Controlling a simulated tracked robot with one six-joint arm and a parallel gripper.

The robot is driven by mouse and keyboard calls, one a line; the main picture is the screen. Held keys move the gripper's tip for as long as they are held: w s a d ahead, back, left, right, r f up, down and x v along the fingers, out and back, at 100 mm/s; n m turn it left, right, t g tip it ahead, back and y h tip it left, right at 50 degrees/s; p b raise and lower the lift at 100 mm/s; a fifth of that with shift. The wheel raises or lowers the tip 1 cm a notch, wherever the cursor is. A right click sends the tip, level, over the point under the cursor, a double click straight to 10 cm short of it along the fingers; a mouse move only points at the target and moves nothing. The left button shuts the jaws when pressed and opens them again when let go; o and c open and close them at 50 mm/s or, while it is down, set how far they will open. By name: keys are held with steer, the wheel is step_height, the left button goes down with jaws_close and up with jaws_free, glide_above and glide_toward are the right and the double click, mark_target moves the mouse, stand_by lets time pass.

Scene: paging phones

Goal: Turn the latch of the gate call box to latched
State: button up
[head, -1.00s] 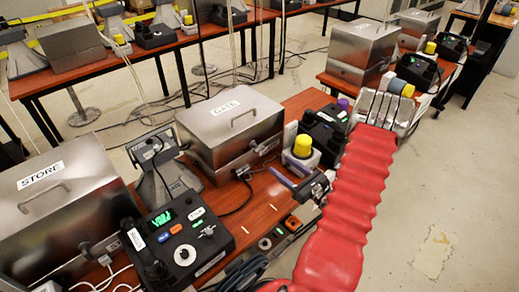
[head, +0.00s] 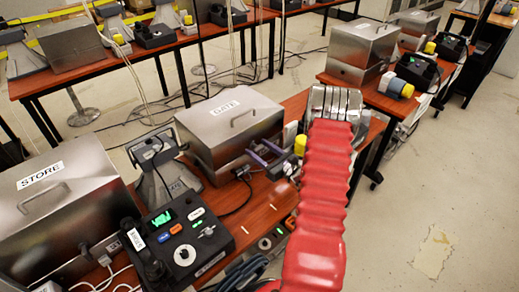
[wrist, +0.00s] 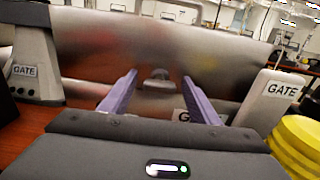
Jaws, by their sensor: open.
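The gate call box (head: 215,133) is a brushed-metal case with a GATE label and a lid handle, standing closed on the table in the head view. Its front face (wrist: 90,60) fills much of the wrist view. A grey rounded knob (wrist: 157,82), which looks like the latch, sticks out of that face; its turn angle is too blurred to tell. My gripper (wrist: 160,76) is open, its purple fingers on either side of the knob, with gaps visible. In the head view my gripper (head: 256,152) is at the box's front; the latch is not clear there.
A yellow-capped beacon (head: 300,145) stands close by my gripper; its yellow cap (wrist: 297,145) shows in the wrist view. A black control unit (head: 185,240) and the STORE box (head: 60,205) are nearer left. A black cable (head: 240,190) runs along the table before the gate box.

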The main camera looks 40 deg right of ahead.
steer(key=shift+w, duration=0.3)
steer(key=shift+c, duration=0.4)
steer(key=c, duration=0.9)
steer(key=shift+d, duration=0.15)
steer(key=shift+c, duration=0.4)
